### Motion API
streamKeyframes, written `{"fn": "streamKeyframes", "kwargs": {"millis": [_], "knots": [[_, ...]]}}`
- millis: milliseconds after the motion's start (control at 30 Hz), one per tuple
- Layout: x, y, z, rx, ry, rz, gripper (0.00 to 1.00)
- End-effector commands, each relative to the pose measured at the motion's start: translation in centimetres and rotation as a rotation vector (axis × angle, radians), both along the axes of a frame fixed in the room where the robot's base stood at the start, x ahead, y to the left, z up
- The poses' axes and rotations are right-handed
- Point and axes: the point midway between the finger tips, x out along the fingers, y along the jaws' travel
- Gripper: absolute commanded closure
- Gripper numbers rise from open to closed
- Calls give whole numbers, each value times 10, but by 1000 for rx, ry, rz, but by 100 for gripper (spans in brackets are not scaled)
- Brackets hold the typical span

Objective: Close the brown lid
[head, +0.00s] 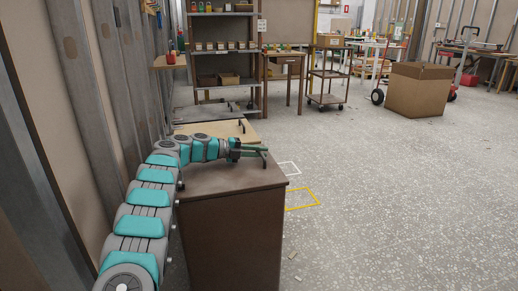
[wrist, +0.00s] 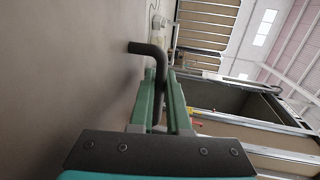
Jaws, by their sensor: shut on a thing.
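The brown lid (head: 235,178) is the flat top of a brown chest (head: 235,235) in the front middle of the head view. It looks about level there; whether it is fully down I cannot tell. In the wrist view, the brown surface (wrist: 65,75) fills the left side. A dark bent handle (wrist: 146,48) stands out from it. My gripper (wrist: 161,80) is shut on this handle, which runs between its green fingers. In the head view, my gripper (head: 264,151) is over the lid's far right part, and my arm hides the left part.
A tan lid (head: 215,130) and a grey lid (head: 190,114) lie behind, with dark handles. Grey wall panels (head: 115,80) stand close on the left. Shelves (head: 222,50) stand at the back. A large cardboard box (head: 418,92) stands back right.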

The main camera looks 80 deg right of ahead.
Motion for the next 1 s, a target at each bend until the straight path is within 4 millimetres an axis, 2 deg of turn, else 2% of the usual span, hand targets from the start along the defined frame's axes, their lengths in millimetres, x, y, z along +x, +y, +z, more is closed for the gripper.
{"fn": "streamKeyframes", "kwargs": {"millis": [33,267,300,400,733,1000], "knots": [[-1,-1,-5,6,-4,2,100],[-1,0,-7,8,-5,1,100],[-1,0,-7,9,-5,0,83],[-1,0,-7,9,-5,-1,74],[6,2,-5,7,-5,1,74],[41,17,4,6,-4,2,74]]}}
